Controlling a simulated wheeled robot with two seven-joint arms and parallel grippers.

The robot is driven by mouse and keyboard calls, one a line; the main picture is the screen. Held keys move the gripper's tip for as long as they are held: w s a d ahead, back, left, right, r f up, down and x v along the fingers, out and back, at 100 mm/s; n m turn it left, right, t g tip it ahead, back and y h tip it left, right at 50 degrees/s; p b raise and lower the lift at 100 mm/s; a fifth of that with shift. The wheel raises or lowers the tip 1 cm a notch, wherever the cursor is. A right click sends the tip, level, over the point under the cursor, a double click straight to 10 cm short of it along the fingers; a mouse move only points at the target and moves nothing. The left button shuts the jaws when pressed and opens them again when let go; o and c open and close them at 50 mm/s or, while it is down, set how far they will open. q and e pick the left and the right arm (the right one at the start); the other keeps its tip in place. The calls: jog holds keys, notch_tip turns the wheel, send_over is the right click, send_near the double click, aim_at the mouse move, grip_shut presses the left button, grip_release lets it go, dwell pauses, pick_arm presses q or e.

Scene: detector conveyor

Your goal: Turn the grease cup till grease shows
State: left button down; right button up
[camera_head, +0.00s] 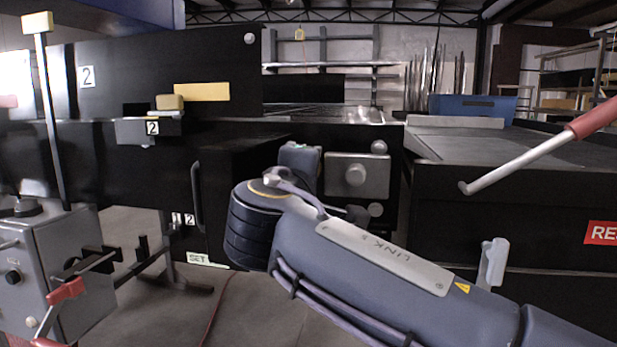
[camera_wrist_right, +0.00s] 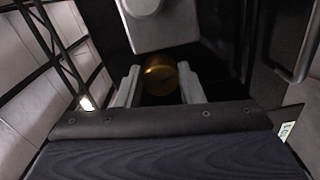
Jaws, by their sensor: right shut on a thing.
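In the right wrist view, the brass-coloured grease cup (camera_wrist_right: 160,76) sits between the two pale fingers of my right gripper (camera_wrist_right: 158,90). The gripper is shut on the cup. A grey housing (camera_wrist_right: 160,32) with a rounded boss is just above the cup in that view. In the head view, my right arm reaches in from the lower right, and its wrist hides the fingers and the cup. A grey housing (camera_head: 372,185) with a round boss shows just beyond the wrist. I cannot make out any grease. My left gripper is in neither view.
A black conveyor frame (camera_head: 480,207) stands at the right, with a red-handled rod (camera_head: 515,163) above it. A black cabinet with a vertical handle (camera_head: 197,196) is left of my wrist. A grey box (camera_head: 45,262) with red-gripped levers stands at lower left. Floor between them is mostly open.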

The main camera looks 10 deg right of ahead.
jog(key=o, duration=0.7)
jog(key=v, duration=0.8)
jog(key=shift+p, duration=0.3)
jog(key=shift+w, duration=0.1)
